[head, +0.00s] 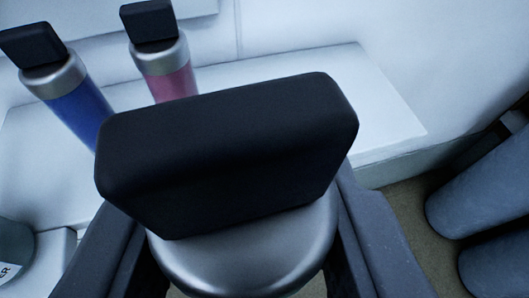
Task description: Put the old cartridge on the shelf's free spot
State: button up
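A cartridge with a large black cap (230,150) and a silver collar (250,255) fills the middle of the head view, close to the camera. Its body below the collar is hidden. My gripper (240,235) has one dark finger on each side of the collar and is shut on this cartridge. The white shelf (345,100) lies beyond it. A blue cartridge (75,110) and a pink cartridge (170,80) stand on the shelf at the left, both with black caps and silver collars. The shelf is bare to the right of the pink one.
A white wall (300,25) runs behind the shelf. Grey-blue rounded cylinders (490,190) are at the right edge, beside the brownish floor (405,205). A dark grey rounded object with a partly visible label (12,255) is at the lower left.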

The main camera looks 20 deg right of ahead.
jog(key=shift+s+f, duration=0.1)
jog(key=shift+s, duration=0.1)
jog(key=w+p, duration=0.2)
jog(key=p, duration=0.1)
jog(key=shift+w+d, duration=0.1)
jog(key=shift+d, duration=0.3)
jog(key=shift+d+r+b+x, duration=0.15)
jog(key=shift+b+x, duration=0.45)
jog(key=shift+x, duration=3)
jog(key=shift+d+r+b+x, duration=0.15)
jog(key=shift+b+x, duration=0.45)
jog(key=shift+x, duration=3.05)
jog(key=shift+f, duration=0.1)
